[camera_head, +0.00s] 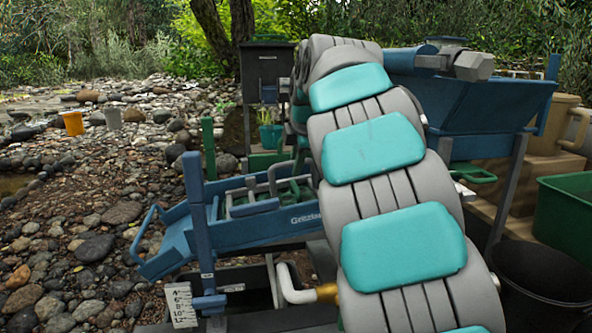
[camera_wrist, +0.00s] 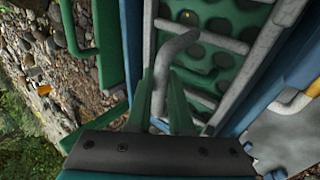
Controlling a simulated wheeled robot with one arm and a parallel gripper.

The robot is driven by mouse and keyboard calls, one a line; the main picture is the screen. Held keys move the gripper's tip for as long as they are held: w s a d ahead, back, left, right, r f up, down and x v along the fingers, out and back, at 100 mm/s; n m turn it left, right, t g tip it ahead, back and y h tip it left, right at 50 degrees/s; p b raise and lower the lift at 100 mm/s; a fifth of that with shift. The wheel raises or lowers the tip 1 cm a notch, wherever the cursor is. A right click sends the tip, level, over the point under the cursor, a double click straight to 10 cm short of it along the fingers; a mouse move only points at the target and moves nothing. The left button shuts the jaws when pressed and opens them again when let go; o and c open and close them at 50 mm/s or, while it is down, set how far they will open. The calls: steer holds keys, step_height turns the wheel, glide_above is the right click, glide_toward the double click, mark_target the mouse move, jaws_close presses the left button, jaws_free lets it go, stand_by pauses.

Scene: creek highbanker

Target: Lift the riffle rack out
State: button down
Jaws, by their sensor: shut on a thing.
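The riffle rack is a grey frame of bars with a raised handle (camera_wrist: 178,45), and it shows in the wrist view over a green mat with round holes (camera_wrist: 220,62). My gripper (camera_wrist: 161,80) is shut on the grey handle, which runs between its green fingers. In the head view the riffle rack (camera_head: 279,172) shows in the blue sluice trough (camera_head: 262,229), left of my arm. My arm hides part of the rack and the gripper there. I cannot tell whether the rack is clear of the mat.
The trough's blue wall (camera_wrist: 132,40) runs close beside the rack. A blue hopper (camera_head: 470,110) stands right of my arm, with a black bucket (camera_head: 545,290) and a green tub (camera_head: 565,218). A white pipe (camera_head: 292,286) and a ruler (camera_head: 181,304) are below. Stony ground lies left.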

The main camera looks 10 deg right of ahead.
steer(key=shift+w+r, duration=0.1)
steer(key=shift+r, duration=2.7)
steer(key=shift+r+p, duration=0.7)
steer(key=shift+r, duration=1.25)
